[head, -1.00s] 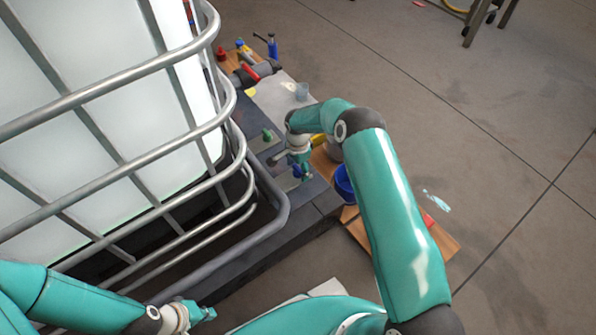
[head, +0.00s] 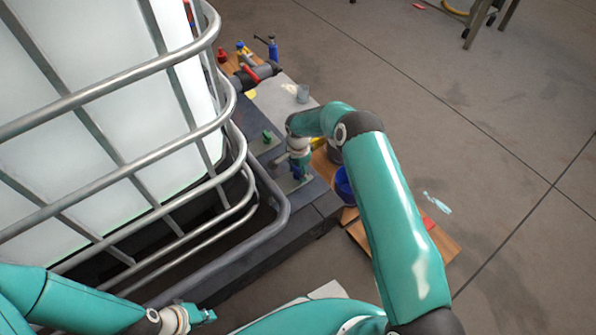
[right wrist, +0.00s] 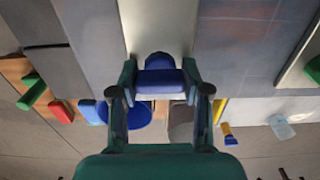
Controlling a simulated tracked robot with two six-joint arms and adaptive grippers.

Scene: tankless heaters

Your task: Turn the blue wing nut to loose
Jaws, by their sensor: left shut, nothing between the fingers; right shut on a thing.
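The blue wing nut (head: 296,172) sits on a pale plate on the dark block beside the caged tank. My right gripper (head: 300,166) reaches down over it from above. In the right wrist view the blue wing nut (right wrist: 160,80) lies between the two fingers, which are shut on it. The arm and gripper partly cover it in the head view. My left gripper (head: 208,315) is shut and empty at the bottom left, far from the nut.
A green wing nut (head: 267,136) stands on another plate close by. A blue bucket (head: 344,184) is just right of the block. The metal cage (head: 222,170) of the white tank borders the left side. A grey pipe with a red handle (head: 250,73) lies behind.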

